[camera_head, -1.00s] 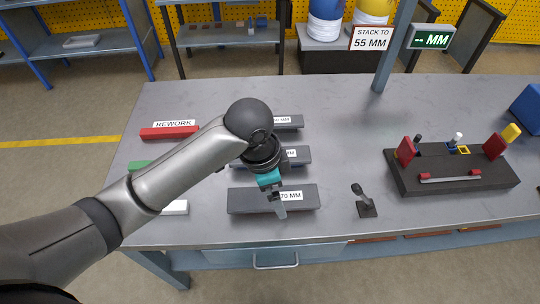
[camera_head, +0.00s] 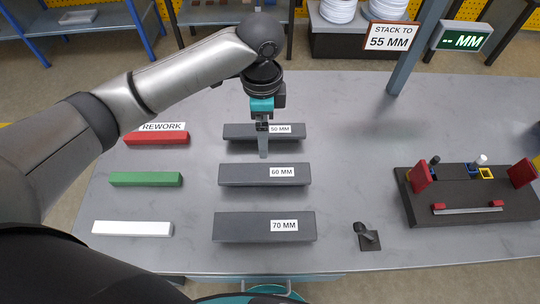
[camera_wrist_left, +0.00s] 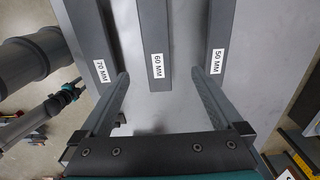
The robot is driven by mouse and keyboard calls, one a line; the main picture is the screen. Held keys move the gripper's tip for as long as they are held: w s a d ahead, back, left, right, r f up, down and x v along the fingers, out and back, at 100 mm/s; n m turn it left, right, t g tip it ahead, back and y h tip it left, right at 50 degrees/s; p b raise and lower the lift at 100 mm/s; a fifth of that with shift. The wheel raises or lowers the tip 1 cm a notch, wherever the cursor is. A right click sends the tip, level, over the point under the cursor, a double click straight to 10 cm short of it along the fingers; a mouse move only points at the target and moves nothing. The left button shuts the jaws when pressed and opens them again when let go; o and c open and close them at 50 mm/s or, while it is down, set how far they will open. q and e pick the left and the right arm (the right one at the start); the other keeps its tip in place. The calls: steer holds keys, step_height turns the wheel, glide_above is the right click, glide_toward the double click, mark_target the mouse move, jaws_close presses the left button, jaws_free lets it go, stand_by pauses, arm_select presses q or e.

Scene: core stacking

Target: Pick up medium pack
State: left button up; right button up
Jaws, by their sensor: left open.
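The medium pack looks to be the grey bar labelled 60 MM (camera_head: 245,174), the middle of three grey bars on the table. It also shows in the left wrist view (camera_wrist_left: 157,45). My left gripper (camera_head: 263,155) is open and empty, pointing down over the 60 MM and 50 MM bars. In the left wrist view its fingers (camera_wrist_left: 162,78) stand on either side of the 60 MM bar's labelled end, apart from it. A teal part, probably of my right arm, shows at the left of the wrist view; its fingers cannot be made out.
The 50 MM bar (camera_head: 240,132) lies behind and the 70 MM bar (camera_head: 240,227) in front. Red (camera_head: 157,138), green (camera_head: 146,179) and white (camera_head: 133,228) bars lie to the left. A dark fixture (camera_head: 470,208) and a small dark stand (camera_head: 367,238) are to the right.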

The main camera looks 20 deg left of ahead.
arm_select(q)
steer(key=f, duration=0.1)
steer(key=b, duration=0.1)
glide_above(265, 172)
step_height(265, 172, down, 5)
step_height(265, 172, down, 3)
steer(key=shift+w+a+r+b, duration=0.1)
steer(key=shift+w+b, duration=0.05)
steer(key=shift+b, duration=0.3)
steer(key=shift+f, duration=0.9)
steer(key=f, duration=0.2)
steer(key=f+b, duration=0.1)
steer(key=f, duration=0.1)
steer(key=shift+s+f, duration=0.2)
steer(key=shift+f, duration=0.05)
arm_select(e)
steer(key=f, duration=0.1)
steer(key=s+f, duration=0.1)
steer(key=f, duration=0.1)
steer(key=shift+s+f, duration=0.15)
steer(key=shift+s, duration=0.15)
arm_select(q)
jaws_close()
steer(key=shift+w+r, duration=0.1)
